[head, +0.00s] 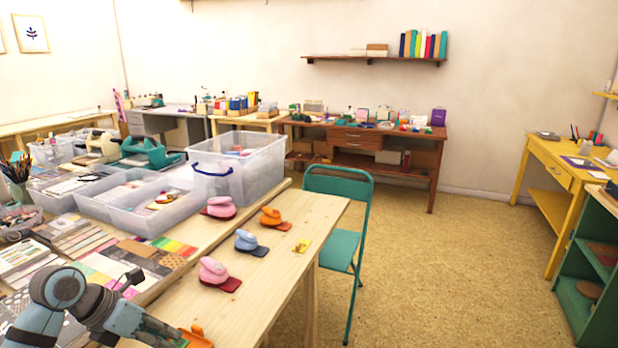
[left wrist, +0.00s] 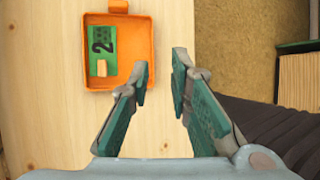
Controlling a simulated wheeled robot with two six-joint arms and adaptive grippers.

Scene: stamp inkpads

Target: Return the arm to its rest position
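My left arm enters the head view at the lower left, with its gripper (head: 168,334) low over the near end of the wooden table (head: 270,266). In the left wrist view, the left gripper (left wrist: 161,68) has its fingers apart with nothing between them. An orange tray (left wrist: 91,55) lies on the table just beyond and left of the fingertips. It holds a green card (left wrist: 103,42) marked 2 and a small tan block (left wrist: 102,68). The tray also shows partly in the head view (head: 197,340), beside the gripper. My right gripper is not in view.
Pink (head: 219,207), orange (head: 271,216), blue (head: 246,240) and another pink (head: 212,270) stamp-like pieces with flat pads stand along the table. A small yellow card (head: 302,246) lies near its right edge. Clear bins (head: 240,182) stand behind. A green chair (head: 340,249) stands at the right.

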